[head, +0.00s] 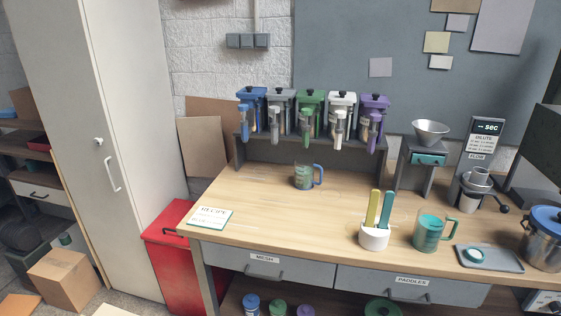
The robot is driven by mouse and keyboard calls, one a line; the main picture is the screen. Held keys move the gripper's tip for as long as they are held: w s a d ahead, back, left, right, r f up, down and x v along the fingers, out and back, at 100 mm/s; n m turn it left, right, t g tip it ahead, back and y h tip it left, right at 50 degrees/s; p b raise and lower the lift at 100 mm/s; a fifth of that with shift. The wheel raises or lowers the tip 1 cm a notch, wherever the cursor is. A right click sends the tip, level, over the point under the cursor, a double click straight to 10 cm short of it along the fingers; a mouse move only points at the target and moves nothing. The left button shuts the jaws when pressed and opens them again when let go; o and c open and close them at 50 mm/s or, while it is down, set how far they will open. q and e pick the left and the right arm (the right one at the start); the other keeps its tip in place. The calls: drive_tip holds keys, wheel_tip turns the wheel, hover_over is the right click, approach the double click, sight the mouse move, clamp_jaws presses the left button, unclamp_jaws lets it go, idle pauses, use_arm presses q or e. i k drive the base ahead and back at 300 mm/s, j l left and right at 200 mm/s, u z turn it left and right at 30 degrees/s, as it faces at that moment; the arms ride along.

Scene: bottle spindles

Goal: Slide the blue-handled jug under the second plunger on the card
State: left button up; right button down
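The blue-handled jug (303,177) stands upright on the wooden table, its handle to the right. It is in front of the rack, roughly below the green plunger, and looks partly filled with something dark. The rack carries a row of bottles with plungers: blue (251,96), grey (281,97), green (311,98), white (342,99) and purple (374,102). The recipe card (210,217) lies at the table's front left corner; its lines are too small to read. Neither of my grippers is in view.
A white holder (374,237) with two paddles, a teal jug (433,231) and a grey tray (489,259) stand at the front right. A funnel stand (420,160) and a steel pot (542,238) are further right. The table left of the blue-handled jug is clear.

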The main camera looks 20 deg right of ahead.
sight(305, 165)
drive_tip(key=i+j+z, duration=0.25)
drive_tip(key=i+j, duration=0.45)
drive_tip(key=i+j+z, duration=0.25)
drive_tip(key=i+j, duration=0.4)
drive_tip(key=j, duration=0.2)
